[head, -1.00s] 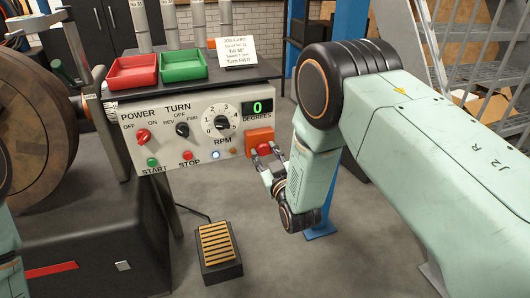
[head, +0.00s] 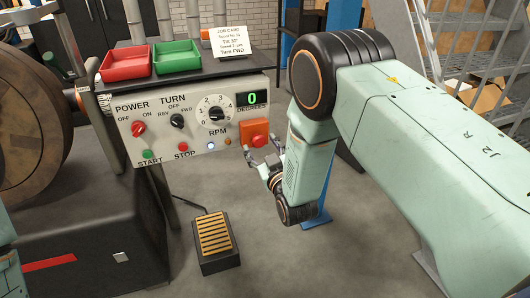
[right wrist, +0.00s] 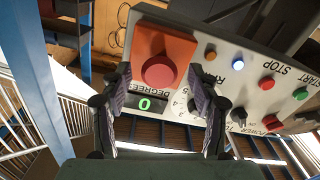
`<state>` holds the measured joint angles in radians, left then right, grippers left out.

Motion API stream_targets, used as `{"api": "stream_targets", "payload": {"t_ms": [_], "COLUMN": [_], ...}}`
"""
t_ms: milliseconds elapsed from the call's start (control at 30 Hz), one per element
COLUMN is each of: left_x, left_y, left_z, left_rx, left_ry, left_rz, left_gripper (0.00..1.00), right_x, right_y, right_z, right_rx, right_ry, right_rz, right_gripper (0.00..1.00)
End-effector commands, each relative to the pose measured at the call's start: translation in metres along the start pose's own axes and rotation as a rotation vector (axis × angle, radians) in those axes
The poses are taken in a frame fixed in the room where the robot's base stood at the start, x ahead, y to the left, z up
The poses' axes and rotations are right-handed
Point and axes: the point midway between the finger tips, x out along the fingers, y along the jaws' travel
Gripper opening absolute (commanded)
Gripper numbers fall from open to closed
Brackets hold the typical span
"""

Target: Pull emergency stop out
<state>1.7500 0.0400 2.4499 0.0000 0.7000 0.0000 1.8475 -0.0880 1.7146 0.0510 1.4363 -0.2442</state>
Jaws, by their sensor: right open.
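The emergency stop is a round red button (head: 258,141) on an orange box (head: 249,129) at the lower right corner of the control panel. In the right wrist view the button (right wrist: 160,72) sits on its orange housing (right wrist: 168,46). My right gripper (head: 262,148) is open and empty, just in front of the button. In the right wrist view its two fingers (right wrist: 160,84) stand on either side of the button, with a gap to each side; I cannot tell how far short of it the tips are. My left gripper is out of view.
The panel (head: 150,112) carries knobs, lit buttons and a green "0" display (head: 247,99) close to the emergency stop. A red tray (head: 127,63), a green tray (head: 177,57) and a job card (head: 229,42) stand above. A foot pedal (head: 214,242) lies on the floor.

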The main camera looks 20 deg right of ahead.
Motion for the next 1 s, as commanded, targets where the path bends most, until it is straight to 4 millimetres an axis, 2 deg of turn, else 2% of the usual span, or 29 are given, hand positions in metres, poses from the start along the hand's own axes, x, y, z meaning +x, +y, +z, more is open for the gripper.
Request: {"api": "stream_targets", "payload": {"t_ms": [167, 600, 800, 1000], "left_x": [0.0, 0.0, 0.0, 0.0], "left_y": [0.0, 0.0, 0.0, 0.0], "left_z": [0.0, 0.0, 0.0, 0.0], "left_rx": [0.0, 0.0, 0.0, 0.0], "left_ry": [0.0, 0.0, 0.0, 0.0], "left_rz": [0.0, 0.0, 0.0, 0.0], "left_gripper": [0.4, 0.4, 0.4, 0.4], "right_x": [-0.019, -0.101, -0.118, -0.12], "right_y": [0.0, 0.0, 0.0, 0.0], "right_z": [0.0, 0.0, 0.0, 0.0], "right_rx": [0.0, 0.0, 0.0, 0.0], "right_ry": [-0.002, -0.003, -0.001, 0.0], "right_rz": [-0.001, -0.001, 0.0, 0.0], "right_gripper": [0.61, 0.61, 0.61, 0.61]}}
